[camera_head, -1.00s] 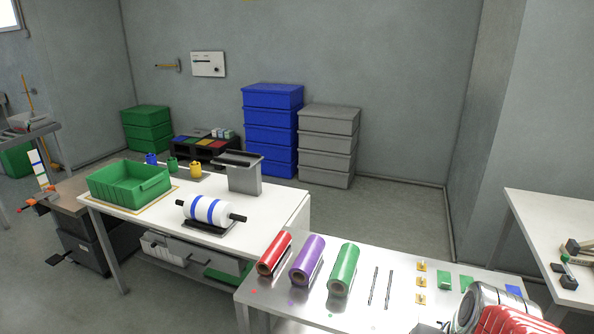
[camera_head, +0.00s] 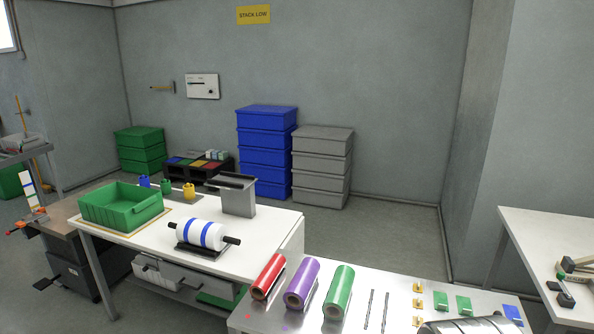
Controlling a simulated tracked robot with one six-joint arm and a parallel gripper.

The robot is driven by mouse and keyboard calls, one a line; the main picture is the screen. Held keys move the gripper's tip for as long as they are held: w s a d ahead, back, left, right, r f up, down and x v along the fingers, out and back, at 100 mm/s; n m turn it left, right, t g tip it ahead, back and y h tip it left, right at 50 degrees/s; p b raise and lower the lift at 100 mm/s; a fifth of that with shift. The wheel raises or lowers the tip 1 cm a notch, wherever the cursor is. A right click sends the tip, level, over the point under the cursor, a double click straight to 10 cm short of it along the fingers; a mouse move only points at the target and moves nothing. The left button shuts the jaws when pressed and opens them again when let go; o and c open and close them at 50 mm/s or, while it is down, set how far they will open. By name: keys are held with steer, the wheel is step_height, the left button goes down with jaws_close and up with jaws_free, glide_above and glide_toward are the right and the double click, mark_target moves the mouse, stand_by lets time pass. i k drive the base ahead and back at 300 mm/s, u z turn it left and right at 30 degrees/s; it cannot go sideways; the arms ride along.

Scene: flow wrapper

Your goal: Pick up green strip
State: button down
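A larger green roll (camera_head: 338,291) lies further left on the same table. My gripper is not in view. Only a dark, shiny curved part, likely of my own arm, shows at the bottom edge just below the green pieces.
Red (camera_head: 268,276) and purple (camera_head: 302,284) rolls, two thin dark rods (camera_head: 370,308) and several small yellow pieces (camera_head: 418,287) share the near table (camera_head: 395,277). A blue piece (camera_head: 513,314) lies at right. Another white table (camera_head: 535,235) stands further right.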

mark_target(464, 306)
steer(key=z, duration=0.15)
steer(key=i, duration=0.95)
steer(key=z, duration=0.5)
